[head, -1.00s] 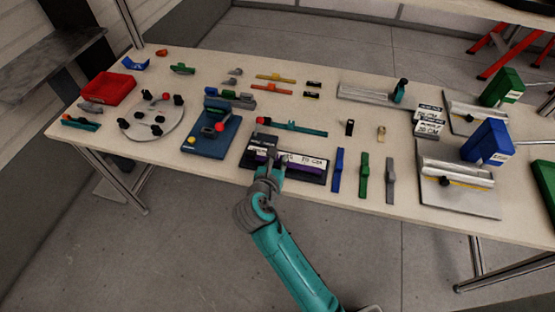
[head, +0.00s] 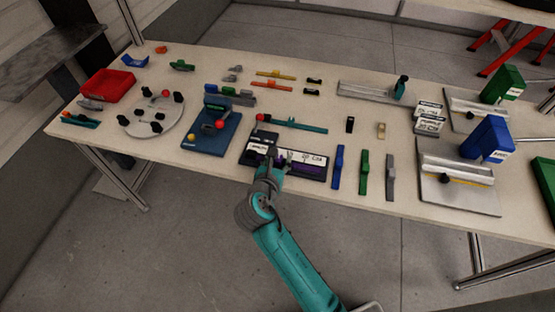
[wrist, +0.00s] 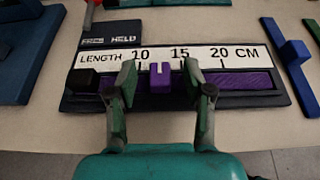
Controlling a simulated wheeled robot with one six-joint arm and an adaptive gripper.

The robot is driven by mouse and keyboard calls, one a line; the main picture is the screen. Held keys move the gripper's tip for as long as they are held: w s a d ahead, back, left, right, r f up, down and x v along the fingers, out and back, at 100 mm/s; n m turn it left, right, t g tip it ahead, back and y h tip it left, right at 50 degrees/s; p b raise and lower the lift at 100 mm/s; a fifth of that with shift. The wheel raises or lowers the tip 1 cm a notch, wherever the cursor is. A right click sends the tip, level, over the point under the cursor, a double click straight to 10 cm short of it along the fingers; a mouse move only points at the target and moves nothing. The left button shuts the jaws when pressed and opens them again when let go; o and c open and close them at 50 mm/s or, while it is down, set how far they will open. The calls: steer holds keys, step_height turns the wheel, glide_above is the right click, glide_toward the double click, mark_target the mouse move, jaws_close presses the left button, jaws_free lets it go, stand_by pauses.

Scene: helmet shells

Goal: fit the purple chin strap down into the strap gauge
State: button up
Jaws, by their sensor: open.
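The purple chin strap (wrist: 238,82) lies along the channel of the strap gauge (wrist: 268,101), below the white length scale, in the wrist view. A black block (wrist: 82,81) sits at the left end of the channel. I cannot tell whether the strap is fully down. My gripper (wrist: 160,66) is open, with one finger on each side of the raised block and a gap to it on both sides. In the head view my gripper (head: 277,157) is over the front of the gauge (head: 317,183).
A blue fixture (head: 211,136) stands left of the gauge, and a teal bar (head: 292,124) lies behind it. Blue (head: 338,170), green (head: 364,172) and grey (head: 390,178) straps lie to the right. The table's front edge is close to the gauge.

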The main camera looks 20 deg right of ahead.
steer(key=v, duration=1.2)
stand_by(0.4)
steer(key=s+d+f+m+t+y, duration=0.1)
steer(key=s+d+f+m+y, duration=0.3)
steer(key=s, duration=0.5)
steer(key=s+d+f+m+y, duration=0.1)
steer(key=s+f+m+y, duration=0.2)
steer(key=s+f+m, duration=0.45)
steer(key=s+r+m+t, duration=0.1)
steer(key=s+r+m, duration=0.5)
steer(key=s+m, duration=0.2)
steer(key=s+d+r+m+t+y, duration=0.1)
steer(key=s+r+m, duration=0.4)
steer(key=s+m, duration=0.4)
steer(key=shift+s+d+r+t, duration=0.25)
steer(key=shift+s+r+t, duration=0.1)
steer(key=shift+r+t, duration=0.05)
